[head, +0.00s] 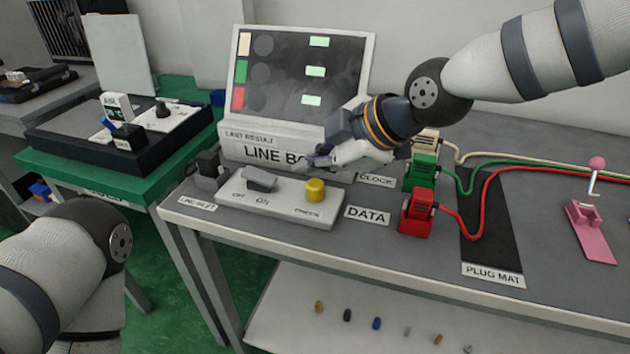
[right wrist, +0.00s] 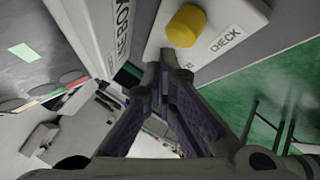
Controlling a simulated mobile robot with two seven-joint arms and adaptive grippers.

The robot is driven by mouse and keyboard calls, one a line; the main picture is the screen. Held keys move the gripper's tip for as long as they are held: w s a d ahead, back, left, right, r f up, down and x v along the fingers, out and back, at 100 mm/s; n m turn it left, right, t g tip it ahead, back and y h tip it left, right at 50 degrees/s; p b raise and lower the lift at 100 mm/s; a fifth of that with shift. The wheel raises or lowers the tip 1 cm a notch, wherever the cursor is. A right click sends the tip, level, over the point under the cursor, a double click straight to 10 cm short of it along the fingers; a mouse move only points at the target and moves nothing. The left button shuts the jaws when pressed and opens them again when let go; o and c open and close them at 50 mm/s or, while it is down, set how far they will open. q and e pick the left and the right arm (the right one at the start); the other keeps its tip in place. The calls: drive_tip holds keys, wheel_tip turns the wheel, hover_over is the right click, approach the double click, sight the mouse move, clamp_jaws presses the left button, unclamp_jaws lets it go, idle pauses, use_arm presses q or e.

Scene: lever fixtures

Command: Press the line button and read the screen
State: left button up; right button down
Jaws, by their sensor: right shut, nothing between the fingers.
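The line box screen (head: 306,75) stands at the back of the grey table. It shows cream, green and red squares at left, dark round spots beside them and several pale green bars. A white switch panel (head: 280,205) in front carries a grey rocker marked OFF and ON and a yellow button (head: 315,190). The yellow button also shows in the right wrist view (right wrist: 186,25), by a CHECK label. My right gripper (head: 318,158) is shut and empty, above and behind the yellow button, apart from it in the head view. It covers part of the LINE BOX label. My left gripper is out of view.
Green (head: 421,172) and red (head: 415,212) plugs with cables stand right of the panel, near a cream one. A black plug mat (head: 490,225) and a pink lever fixture (head: 590,230) are further right. A green table (head: 85,170) with another fixture stands left.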

sight(313, 186)
drive_tip(key=shift+f, duration=0.1)
idle(0.7)
drive_tip(key=shift+f, duration=0.35)
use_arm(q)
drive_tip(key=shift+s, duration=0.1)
use_arm(e)
drive_tip(key=shift+f, duration=0.65)
idle(0.5)
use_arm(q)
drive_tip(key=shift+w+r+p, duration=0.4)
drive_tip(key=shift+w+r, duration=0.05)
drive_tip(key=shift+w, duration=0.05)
use_arm(e)
drive_tip(key=shift+r, duration=1.05)
drive_tip(key=shift+r+p, duration=0.85)
drive_tip(key=shift+r, duration=1.75)
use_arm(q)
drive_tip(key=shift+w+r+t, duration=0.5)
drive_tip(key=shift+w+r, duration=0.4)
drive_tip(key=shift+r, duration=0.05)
use_arm(e)
drive_tip(key=shift+f, duration=0.1)
